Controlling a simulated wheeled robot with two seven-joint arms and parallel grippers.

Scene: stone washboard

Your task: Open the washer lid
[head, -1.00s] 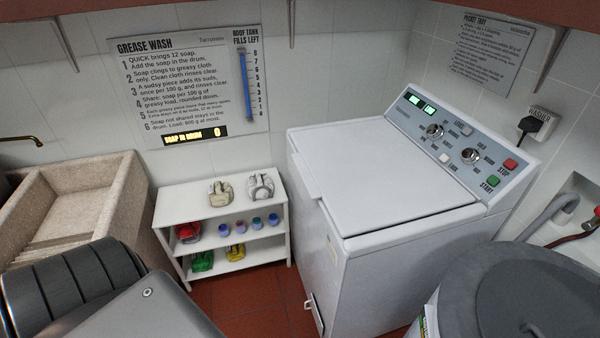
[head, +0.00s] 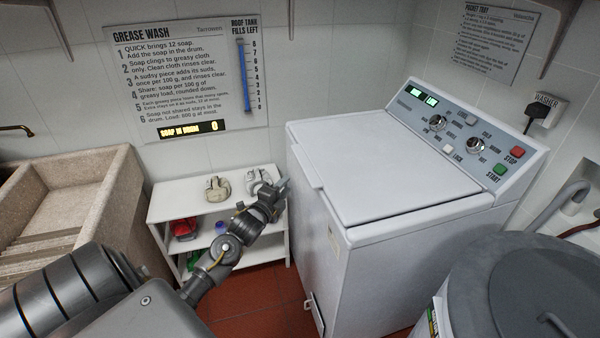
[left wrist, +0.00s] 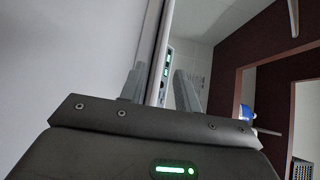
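The white washer (head: 375,260) stands right of centre in the head view with its lid (head: 380,160) shut flat on top. The lid has a raised lip (head: 309,172) along its left edge. My left gripper (head: 283,187) is just left of that lip, in front of the shelf. In the left wrist view the two fingers of my left gripper (left wrist: 160,90) are apart, with a pale washer edge and a strip of the lit panel (left wrist: 167,62) showing between them. I cannot tell whether they touch the lid. My right gripper is not in view.
A white shelf (head: 170,212) with cloth bundles and jars stands behind my left arm. A stone sink (head: 105,190) is at the left. A grey lidded bin (head: 530,290) stands at the front right. The space above the washer lid is clear.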

